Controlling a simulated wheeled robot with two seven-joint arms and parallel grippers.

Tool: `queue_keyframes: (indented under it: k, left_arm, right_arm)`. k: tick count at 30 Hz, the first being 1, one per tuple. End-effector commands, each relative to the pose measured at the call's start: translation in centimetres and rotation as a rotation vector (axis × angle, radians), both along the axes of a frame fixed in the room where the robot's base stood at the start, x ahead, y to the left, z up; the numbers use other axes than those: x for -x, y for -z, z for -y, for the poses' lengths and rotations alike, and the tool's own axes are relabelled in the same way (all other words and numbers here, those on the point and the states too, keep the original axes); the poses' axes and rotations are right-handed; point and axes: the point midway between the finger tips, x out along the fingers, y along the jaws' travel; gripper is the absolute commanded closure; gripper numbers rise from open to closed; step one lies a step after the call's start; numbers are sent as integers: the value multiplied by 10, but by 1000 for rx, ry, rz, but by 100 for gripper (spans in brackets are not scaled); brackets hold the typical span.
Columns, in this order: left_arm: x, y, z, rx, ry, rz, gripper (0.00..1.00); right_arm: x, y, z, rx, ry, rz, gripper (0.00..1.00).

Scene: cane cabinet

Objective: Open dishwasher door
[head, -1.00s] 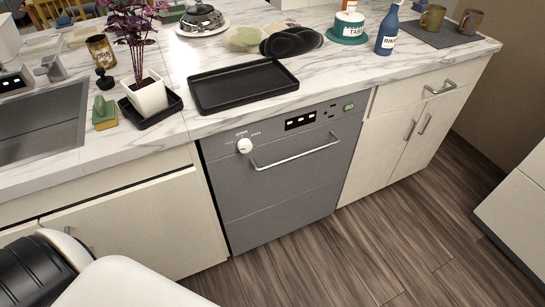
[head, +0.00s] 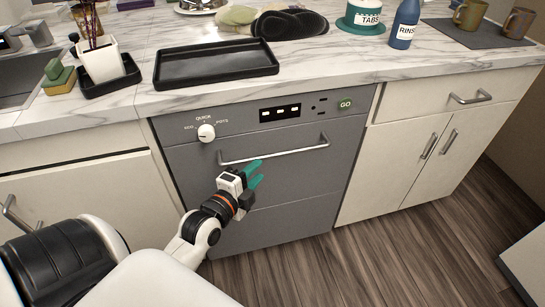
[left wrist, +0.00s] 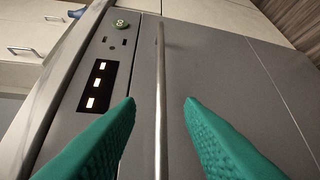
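The grey dishwasher door (head: 255,190) is closed, flush with the cabinets. Its silver bar handle (head: 273,152) runs across the upper part of the door, below the control panel. My left gripper (head: 257,174) is in front of the door, just below the handle in the head view, with its teal fingers apart. In the left wrist view, the handle (left wrist: 161,100) runs between the two open fingertips (left wrist: 160,101). I cannot tell whether the fingers reach around it; they are not closed on it. My right gripper is not in view.
The panel has a white dial (head: 206,132) and a green GO button (head: 345,104). A black tray (head: 216,65) lies on the marble counter above. Cream cabinets flank the dishwasher. The wooden floor (head: 400,240) in front is clear.

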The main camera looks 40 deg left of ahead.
Motion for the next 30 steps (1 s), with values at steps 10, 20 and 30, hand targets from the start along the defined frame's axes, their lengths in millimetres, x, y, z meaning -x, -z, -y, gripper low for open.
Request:
queue_keyframes:
  k: [10,20,30]
  left_arm:
    - [-68,10,-5,5,-1,1,66]
    - [-88,13,-6,2,0,-2,66]
    - [-87,13,-6,2,0,-2,89]
  right_arm:
    - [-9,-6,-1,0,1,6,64]
    - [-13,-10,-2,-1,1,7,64]
    - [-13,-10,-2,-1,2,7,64]
